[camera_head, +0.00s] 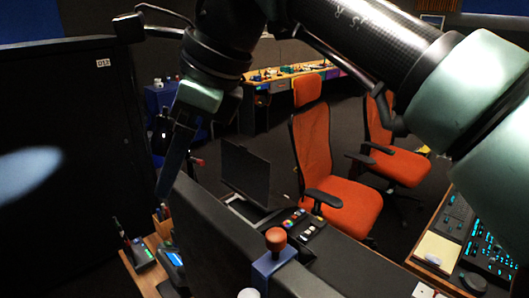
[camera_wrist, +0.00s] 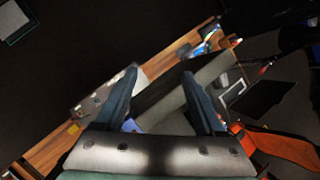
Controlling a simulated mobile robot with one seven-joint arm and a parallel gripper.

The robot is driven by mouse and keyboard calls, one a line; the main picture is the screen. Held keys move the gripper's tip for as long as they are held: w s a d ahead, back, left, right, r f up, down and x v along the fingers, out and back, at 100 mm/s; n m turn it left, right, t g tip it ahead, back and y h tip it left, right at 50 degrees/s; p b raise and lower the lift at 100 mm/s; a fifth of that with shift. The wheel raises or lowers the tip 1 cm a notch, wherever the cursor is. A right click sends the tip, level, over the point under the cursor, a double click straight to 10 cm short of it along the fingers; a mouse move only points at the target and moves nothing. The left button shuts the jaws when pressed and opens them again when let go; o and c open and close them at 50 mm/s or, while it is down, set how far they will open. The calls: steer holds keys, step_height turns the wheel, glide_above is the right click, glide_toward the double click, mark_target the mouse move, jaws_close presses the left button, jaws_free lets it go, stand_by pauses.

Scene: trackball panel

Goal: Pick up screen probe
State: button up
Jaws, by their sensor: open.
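My gripper (camera_head: 166,188) points downward at the left of the head view; its two fingers stand apart with nothing between them in the wrist view (camera_wrist: 160,74). It is above the wooden desk strip and the dark padded divider. A small handheld device with a lit blue screen (camera_head: 173,262) is on the desk below my gripper. A similar device with a greenish screen (camera_head: 142,254) stands to its left. I cannot tell for certain which of these is the screen probe. In the wrist view a grey device (camera_wrist: 98,98) lies on the desk, left of the fingers.
A tall black cabinet (camera_head: 70,150) fills the left. Orange chairs (camera_head: 345,200) and a dark monitor (camera_head: 245,172) are beyond.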

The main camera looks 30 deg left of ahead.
mark_target(275, 232)
steer(key=w+d+m+t+h, duration=0.1)
steer(key=w+d+h, duration=0.15)
steer(key=d, duration=0.35)
steer(key=w+d+h, duration=0.2)
steer(key=d+h, duration=0.1)
steer(key=d, duration=0.4)
step_height(275, 232, down, 6)
steer(key=shift+a+f+p, duration=0.1)
steer(key=shift+p, duration=0.7)
steer(key=shift+s+a+f+p, duration=0.15)
steer(key=shift+f+p, duration=0.45)
steer(key=shift+f, duration=0.85)
steer(key=shift+a+f+p, duration=0.2)
steer(key=shift+f+p, duration=0.4)
steer(key=shift+f, duration=0.85)
jaws_close()
steer(key=shift+r, duration=0.1)
